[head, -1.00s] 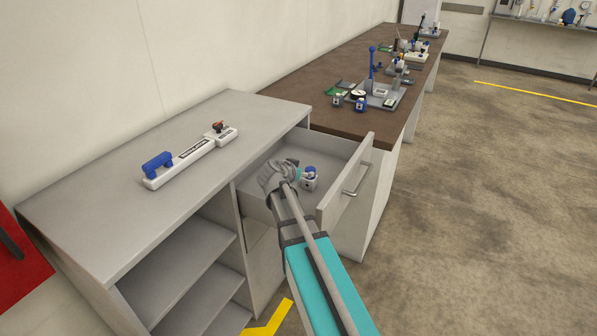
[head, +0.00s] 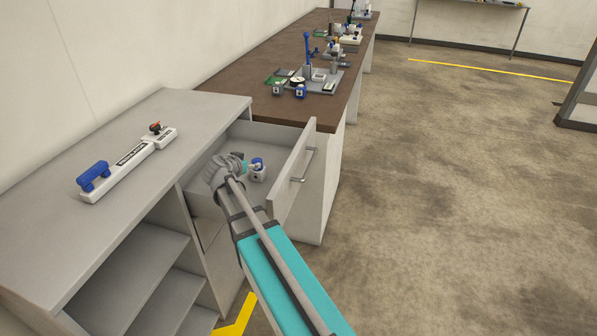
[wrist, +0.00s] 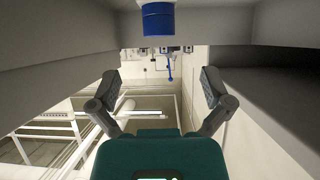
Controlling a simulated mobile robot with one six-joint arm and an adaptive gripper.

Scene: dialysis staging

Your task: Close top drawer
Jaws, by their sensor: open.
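The top drawer (head: 290,195) stands pulled out of the grey cabinet, with a bar handle (head: 303,165) on its front panel. A small white container with a blue cap (head: 257,164) stands inside it. The blue cap also shows at the top of the wrist view (wrist: 158,20), between grey surfaces. My gripper (head: 249,165) is in or over the open drawer, close beside the container; I cannot tell whether they touch. In the wrist view my gripper (wrist: 163,88) has its two fingers spread wide, with nothing between them.
A long white device with a blue handle (head: 93,176) lies on the grey cabinet top (head: 190,115). Open shelves (head: 150,265) are below. A brown bench (head: 265,95) with several small items adjoins behind. The floor (head: 430,200) to the right is clear.

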